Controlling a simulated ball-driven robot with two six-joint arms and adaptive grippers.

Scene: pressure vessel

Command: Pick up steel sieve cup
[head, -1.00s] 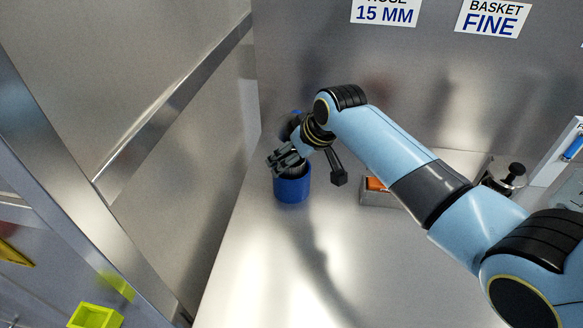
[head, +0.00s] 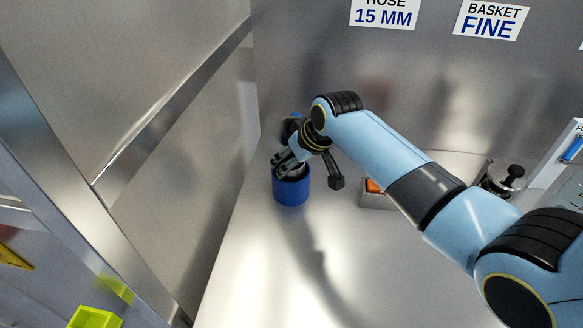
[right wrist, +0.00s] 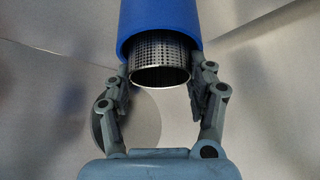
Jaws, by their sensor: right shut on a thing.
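The steel sieve cup (right wrist: 160,65) is a perforated metal cylinder. In the right wrist view it sticks partly out of a blue cylindrical holder (right wrist: 160,22); the rest of it is hidden inside. My right gripper (right wrist: 158,90) has one finger on each side of the cup and is shut on it. In the head view my right gripper (head: 285,163) is at the top of the blue holder (head: 291,190), which stands on the steel surface near the left wall. Only a little of the cup shows there between the fingers. My left gripper is in neither view.
An open grey box with an orange thing (head: 372,186) stands right of the holder, partly behind my right arm. A black-knobbed metal item (head: 503,178) stands farther right. A yellow-green bin (head: 95,317) is at lower left. The steel surface in front of the holder is clear.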

